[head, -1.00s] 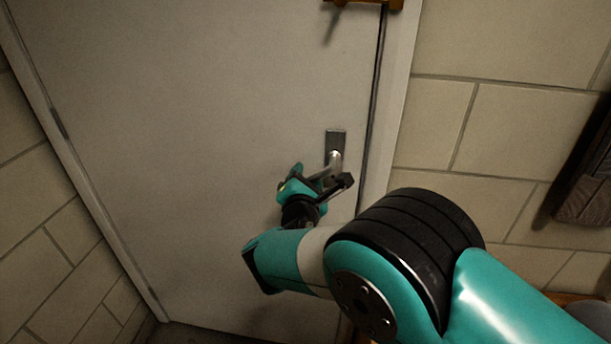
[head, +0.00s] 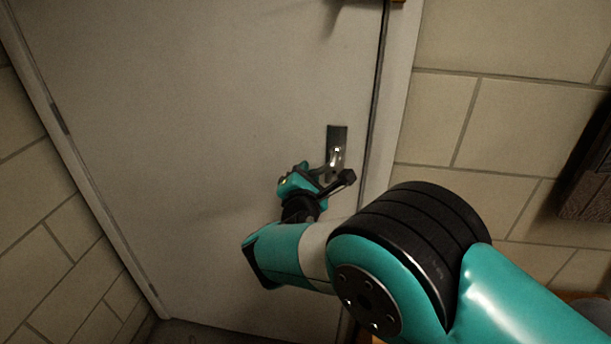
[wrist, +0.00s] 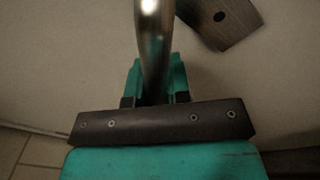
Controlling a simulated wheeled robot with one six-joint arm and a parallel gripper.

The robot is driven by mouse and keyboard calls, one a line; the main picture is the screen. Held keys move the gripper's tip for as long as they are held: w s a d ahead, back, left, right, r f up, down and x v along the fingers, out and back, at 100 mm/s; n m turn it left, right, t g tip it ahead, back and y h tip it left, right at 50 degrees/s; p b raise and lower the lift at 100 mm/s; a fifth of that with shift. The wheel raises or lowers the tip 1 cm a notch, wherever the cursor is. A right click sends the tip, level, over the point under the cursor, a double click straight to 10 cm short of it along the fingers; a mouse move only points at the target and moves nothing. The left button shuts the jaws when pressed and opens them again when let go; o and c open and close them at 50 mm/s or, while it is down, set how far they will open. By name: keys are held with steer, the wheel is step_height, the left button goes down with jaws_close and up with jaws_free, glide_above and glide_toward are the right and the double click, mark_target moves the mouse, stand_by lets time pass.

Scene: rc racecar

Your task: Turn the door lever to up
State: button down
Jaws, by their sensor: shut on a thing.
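The door lever (head: 333,160) is a shiny metal handle on a dark rectangular lock plate (head: 336,133) near the right edge of the grey door. It slants down and left from its pivot. My gripper (head: 316,178) is at the lever's left part, with its jaws shut on it. In the wrist view the lever (wrist: 153,45) is a curved metal bar running down between the fingers of my gripper (wrist: 153,90). The plate (wrist: 225,20) shows there at the upper right. The lever's gripped end is hidden.
The grey door (head: 200,120) fills the middle and is closed. A door frame (head: 392,120) and block wall (head: 510,120) stand to its right. A dark panel (head: 590,160) hangs on that wall at the far right. Another block wall (head: 40,230) is at the left.

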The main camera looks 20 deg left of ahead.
mark_target(301, 144)
steer(key=shift+a+r, duration=0.15)
steer(key=shift+r, duration=0.05)
steer(key=m+b, duration=0.1)
steer(key=b, duration=0.1)
steer(key=a+r+m+b, duration=0.1)
steer(key=m+b, duration=0.1)
steer(key=shift+s+r, duration=0.15)
steer(key=shift+r, duration=0.1)
steer(key=r+m+b, duration=0.2)
steer(key=m, duration=0.1)
steer(key=shift+a+t+b, duration=0.1)
steer(key=shift+t+b, duration=0.2)
steer(key=shift+b, duration=0.05)
steer(key=shift+r+m+b, duration=0.55)
steer(key=shift+m, duration=0.25)
steer(key=c, duration=1.2)
jaws_free()
steer(key=shift+o, duration=0.6)
steer(key=shift+s+f, duration=0.1)
